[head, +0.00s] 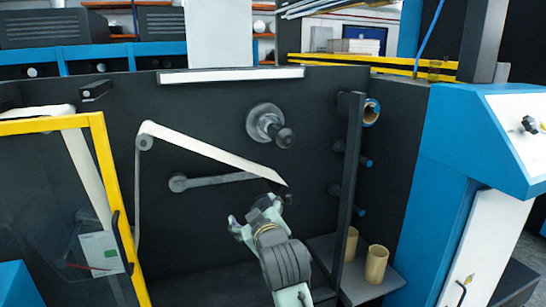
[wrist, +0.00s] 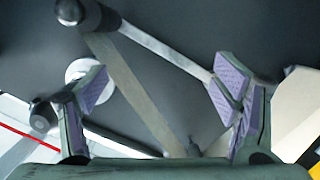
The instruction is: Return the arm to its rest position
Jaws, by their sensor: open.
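My gripper (head: 255,208) is raised in front of the dark machine panel (head: 220,110) in the head view, below the white film strip (head: 215,150) and the grey roller arm (head: 225,180). In the wrist view my gripper (wrist: 165,90) has its two purple-padded fingers spread wide, with nothing held between them. Behind the fingers, the wrist view shows a pale strip (wrist: 135,90) and a grey bar (wrist: 160,48). The grey spindle (head: 267,122) on the panel is bare and stands above and apart from my gripper.
A yellow-framed clear door (head: 105,180) stands at the left. A dark upright post (head: 349,190) is close on the right. Two tan cardboard cores (head: 376,264) stand on a low shelf (head: 385,288). A blue and white cabinet (head: 440,140) is at the far right.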

